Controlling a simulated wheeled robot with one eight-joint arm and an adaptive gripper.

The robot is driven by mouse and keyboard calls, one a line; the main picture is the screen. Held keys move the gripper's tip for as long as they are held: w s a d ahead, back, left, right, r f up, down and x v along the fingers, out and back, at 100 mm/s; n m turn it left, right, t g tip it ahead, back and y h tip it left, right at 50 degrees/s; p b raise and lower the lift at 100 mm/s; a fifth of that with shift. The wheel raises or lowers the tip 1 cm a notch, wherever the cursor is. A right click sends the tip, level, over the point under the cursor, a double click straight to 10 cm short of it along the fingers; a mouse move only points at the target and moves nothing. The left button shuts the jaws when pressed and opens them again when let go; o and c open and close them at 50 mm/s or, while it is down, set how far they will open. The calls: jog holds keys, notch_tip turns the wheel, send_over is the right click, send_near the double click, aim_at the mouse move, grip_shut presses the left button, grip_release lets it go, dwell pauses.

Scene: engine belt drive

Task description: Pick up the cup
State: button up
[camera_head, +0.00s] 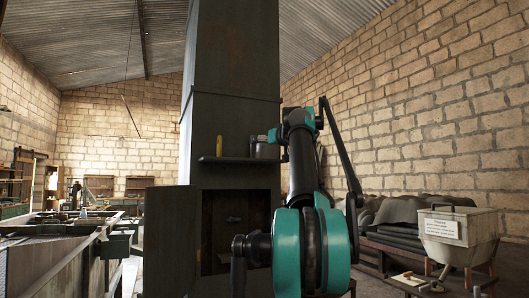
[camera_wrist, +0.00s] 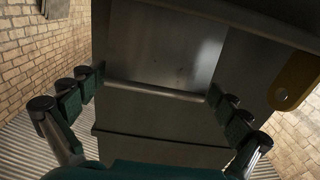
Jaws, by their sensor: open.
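A small grey metal cup (camera_head: 262,151) stands at the right end of a narrow shelf on the dark metal column. In the wrist view, which looks upside down, a large grey metal surface, apparently the cup (camera_wrist: 165,62), fills the space between the fingers. My gripper (camera_wrist: 155,90) is open, with its green-padded fingers on either side of the cup. Whether the pads touch it cannot be told. In the head view, my gripper (camera_head: 272,137) is beside the cup, and my arm hides part of this area.
A yellow object (camera_head: 219,142) stands on the shelf (camera_head: 222,160) left of the cup; in the wrist view, its yellow end with a hole (camera_wrist: 297,82) is at the right. The column (camera_head: 232,75) rises behind. A bin (camera_head: 458,235) stands at right.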

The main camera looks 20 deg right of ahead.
jog(key=shift+w+d+f, duration=0.1)
jog(key=shift+w+f, duration=0.05)
jog(key=shift+w, duration=1.05)
jog(key=shift+w+f, duration=0.1)
jog(key=shift+w, duration=1.05)
jog(key=shift+c, duration=0.5)
jog(key=c, duration=1)
